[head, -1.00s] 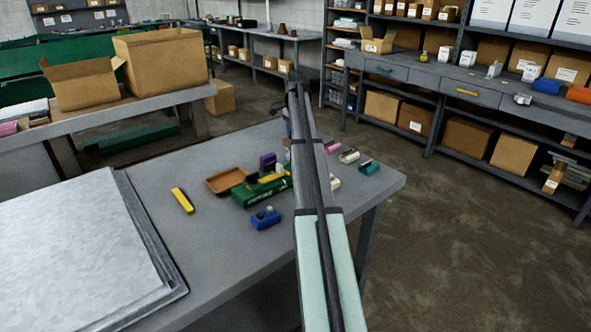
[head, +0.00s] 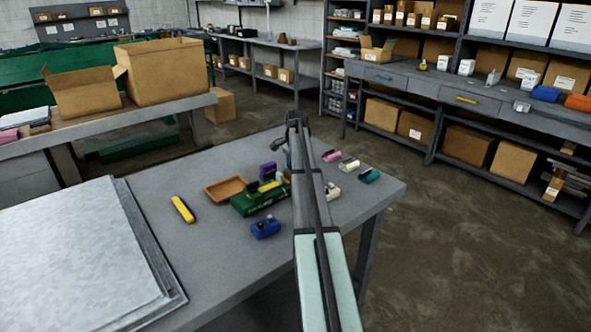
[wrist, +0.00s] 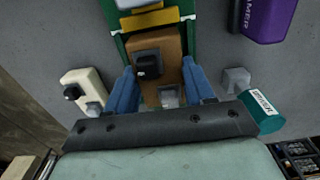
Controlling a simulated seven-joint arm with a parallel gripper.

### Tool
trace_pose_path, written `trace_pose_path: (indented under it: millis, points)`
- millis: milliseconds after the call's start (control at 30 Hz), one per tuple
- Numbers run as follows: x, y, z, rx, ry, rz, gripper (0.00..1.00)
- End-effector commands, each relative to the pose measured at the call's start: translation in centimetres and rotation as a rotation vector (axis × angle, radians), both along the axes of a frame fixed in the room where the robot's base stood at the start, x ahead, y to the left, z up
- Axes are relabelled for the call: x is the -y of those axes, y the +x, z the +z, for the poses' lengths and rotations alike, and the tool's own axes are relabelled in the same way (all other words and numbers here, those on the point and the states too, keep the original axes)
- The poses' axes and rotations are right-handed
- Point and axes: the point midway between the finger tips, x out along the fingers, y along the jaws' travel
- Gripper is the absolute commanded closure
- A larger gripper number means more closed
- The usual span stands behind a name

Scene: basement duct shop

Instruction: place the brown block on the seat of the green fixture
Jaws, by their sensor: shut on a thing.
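The brown block (wrist: 168,47), with a black knob on its face, sits between the two blue fingers of my gripper (wrist: 169,88) in the wrist view. The fingers are shut on its sides. The green fixture (wrist: 117,48) shows beyond and around the block, with a yellow strip across it. In the head view the green fixture (head: 246,206) stands on the grey table, just left of my arm. My gripper and the brown block cannot be made out clearly there. I cannot tell whether the block touches the fixture's seat.
On the table (head: 190,262) are an orange tray (head: 225,190), a yellow tool (head: 182,209) and a blue item (head: 265,228).

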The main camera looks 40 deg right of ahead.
Motion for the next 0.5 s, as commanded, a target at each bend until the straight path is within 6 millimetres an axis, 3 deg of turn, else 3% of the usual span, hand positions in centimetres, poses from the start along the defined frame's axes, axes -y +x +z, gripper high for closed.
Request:
trace_pose_path:
  millis: [367, 400, 500]
  points:
    - [0.01, 0.01, -0.27, 0.001, 0.0, 0.0, 0.94]
    - [0.01, 0.01, -0.32, 0.0, 0.0, 0.0, 0.45]
    - [0.01, 0.01, -0.3, 0.001, 0.0, 0.0, 0.36]
